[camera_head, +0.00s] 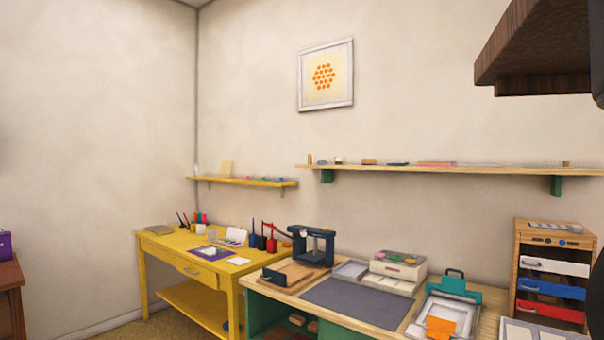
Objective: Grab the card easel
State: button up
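I cannot tell for sure which thing is the card easel. A small white item (236,235) with a raised back stands on the yellow table, and an orange piece (440,328) lies on a clipboard-like tray at the lower right; both are too small to name surely. My gripper is not in view. Dark shapes at the right edge may be part of my arm.
The yellow table (178,242) holds pens and pots. The wooden workbench (375,324) carries a dark mat (357,304), a dark blue press (313,245) and an inkpad box (398,268). A drawer cabinet (553,255) stands right. A dark wooden slab (535,45) juts in at upper right.

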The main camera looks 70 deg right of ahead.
aim_at(225, 169)
jog(key=z, duration=1.4)
jog(key=i+j+u, duration=0.3)
jog(key=i+j, duration=0.15)
jog(key=i, duration=0.3)
jog(key=i+j+u, duration=0.3)
jog(key=i, duration=0.45)
jog(key=i+u, duration=0.3)
jog(key=i, duration=1.3)
jog(key=i+j+z, duration=0.1)
jog(key=i, duration=0.75)
jog(key=i+z, duration=0.45)
jog(key=i+j+z, duration=0.15)
jog(key=i+z, duration=0.15)
jog(key=z, duration=0.2)
jog(key=i+j+z, duration=0.25)
jog(key=z, duration=0.2)
jog(key=i, duration=0.1)
